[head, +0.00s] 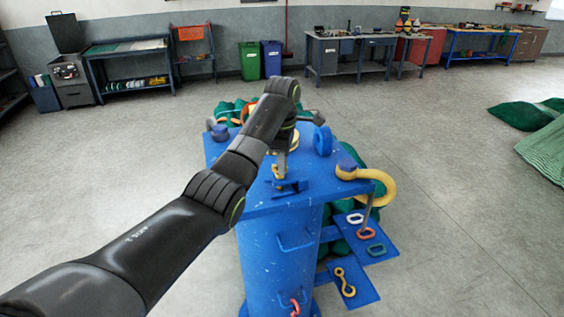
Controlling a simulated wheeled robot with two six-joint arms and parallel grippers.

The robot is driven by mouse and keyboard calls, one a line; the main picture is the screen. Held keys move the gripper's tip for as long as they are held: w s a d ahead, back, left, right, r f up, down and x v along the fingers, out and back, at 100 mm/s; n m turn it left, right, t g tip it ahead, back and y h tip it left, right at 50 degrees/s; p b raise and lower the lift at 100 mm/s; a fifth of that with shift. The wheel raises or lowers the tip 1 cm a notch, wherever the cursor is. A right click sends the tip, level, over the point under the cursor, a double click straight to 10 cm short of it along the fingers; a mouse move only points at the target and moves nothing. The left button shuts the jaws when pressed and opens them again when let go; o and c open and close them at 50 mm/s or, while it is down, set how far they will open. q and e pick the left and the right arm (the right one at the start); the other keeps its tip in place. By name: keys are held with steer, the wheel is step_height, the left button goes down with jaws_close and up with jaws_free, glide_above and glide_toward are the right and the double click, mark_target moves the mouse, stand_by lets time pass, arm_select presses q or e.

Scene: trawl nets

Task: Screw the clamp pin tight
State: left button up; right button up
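A blue stand (262,200) with a flat top is in the middle of the head view. A small blue clamp-like part (292,187) sits on the top near its front edge. A small brass-coloured piece (279,172) shows just above it; I cannot tell for sure whether this is the clamp pin. My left gripper (281,163) points down over the top, with its fingertips at or right beside the brass-coloured piece. The fingers are small and partly hidden by my arm, so I cannot tell if they are shut on it. My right gripper is out of view.
A large yellow hook (374,184) and an upright blue ring (323,141) are on the stand's top. Side shelves (379,238) hold coloured links and a small yellow hook (344,283). Green netting (340,216) hangs behind the stand.

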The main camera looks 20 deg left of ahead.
arm_select(q)
jaws_close()
steer(key=m, duration=0.6)
steer(key=shift+s+a+r, duration=0.1)
steer(key=shift+s, duration=0.05)
steer(key=m, duration=0.4)
steer(key=shift+m, duration=0.4)
steer(key=shift+a+r+m, duration=0.15)
steer(key=shift+m, duration=1.35)
steer(key=shift+o, duration=1.3)
jaws_free()
steer(key=shift+o, duration=1)
